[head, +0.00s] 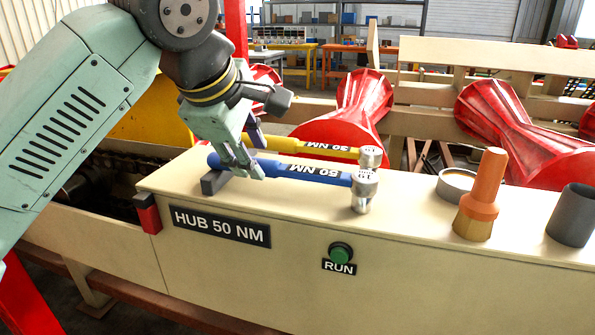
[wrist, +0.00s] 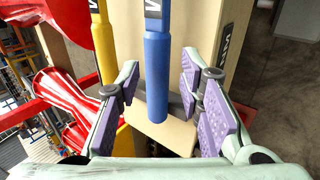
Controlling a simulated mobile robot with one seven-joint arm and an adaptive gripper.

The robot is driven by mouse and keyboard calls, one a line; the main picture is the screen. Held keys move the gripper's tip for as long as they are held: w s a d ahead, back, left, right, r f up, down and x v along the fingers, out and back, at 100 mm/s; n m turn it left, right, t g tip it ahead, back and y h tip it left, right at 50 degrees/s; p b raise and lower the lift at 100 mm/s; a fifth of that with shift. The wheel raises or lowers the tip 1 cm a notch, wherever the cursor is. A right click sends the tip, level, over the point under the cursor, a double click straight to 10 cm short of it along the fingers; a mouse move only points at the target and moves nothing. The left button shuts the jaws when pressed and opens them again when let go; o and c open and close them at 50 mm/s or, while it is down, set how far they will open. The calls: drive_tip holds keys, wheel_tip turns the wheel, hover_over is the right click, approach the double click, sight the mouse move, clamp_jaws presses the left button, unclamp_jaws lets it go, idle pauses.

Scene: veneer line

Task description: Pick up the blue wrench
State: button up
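The blue wrench (head: 308,171) lies on the beige console top, marked 50 NM, with its silver head (head: 364,190) at the right. Its handle end rests by a dark grey block (head: 214,183). My gripper (head: 246,166) is over the handle end in the head view. In the wrist view the blue handle (wrist: 157,75) runs between the purple-padded fingers of my gripper (wrist: 160,84), with a gap on each side. The fingers are open and hold nothing. In the head view they hide part of the handle.
A yellow wrench (head: 315,149) marked 30 NM lies close behind, parallel. An orange-handled brush (head: 482,195), a round tin (head: 456,184) and a grey cup (head: 573,215) stand at the right. The console front has a green RUN button (head: 341,254). Red rollers (head: 345,125) are behind.

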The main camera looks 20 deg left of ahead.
sight(264, 163)
drive_tip(key=shift+d+p+x, duration=0.25)
drive_tip(key=shift+p+x, duration=0.1)
drive_tip(key=shift+x, duration=1.15)
drive_tip(key=shift+d+p+x, duration=0.2)
drive_tip(key=shift+p+x, duration=0.15)
drive_tip(key=shift+x, duration=1.15)
drive_tip(key=shift+w+r, duration=0.1)
drive_tip(key=shift+c, duration=0.5)
clamp_jaws()
drive_tip(key=shift+r, duration=0.1)
